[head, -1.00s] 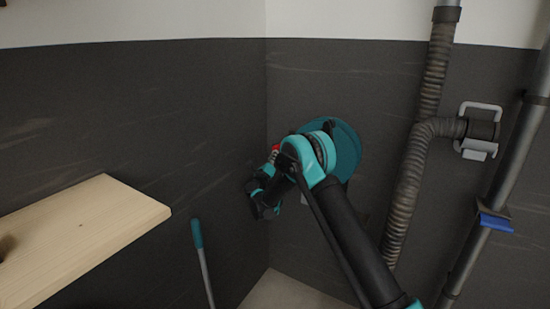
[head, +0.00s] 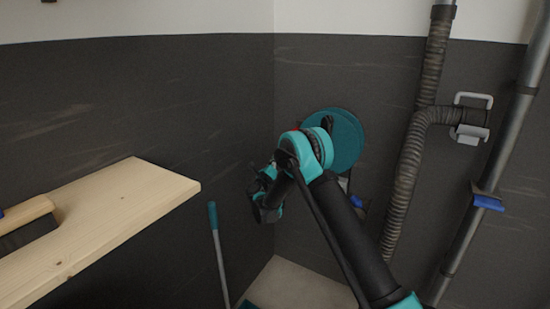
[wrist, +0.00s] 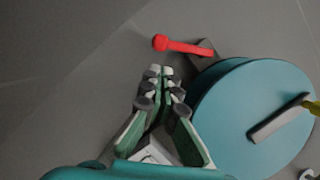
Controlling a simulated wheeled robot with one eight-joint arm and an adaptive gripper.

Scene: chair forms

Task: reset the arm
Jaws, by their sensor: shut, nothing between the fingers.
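My gripper (wrist: 163,78) shows in the wrist view with its two fingers together, shut and empty. In the head view my arm reaches up from the lower right and folds over at a teal joint. The gripper end (head: 266,205) hangs there as a small dark and teal shape in front of the corner, and its fingers cannot be made out.
A wooden shelf (head: 130,195) is at left with a wood-handled tool (head: 27,212) on it. A teal-ended pole (head: 213,216) stands nearby. A teal disc (head: 347,140) is behind my arm; a round teal object (wrist: 250,105) and a red-handled item (wrist: 180,45) are near my gripper. A ribbed hose (head: 402,175) runs down the right.

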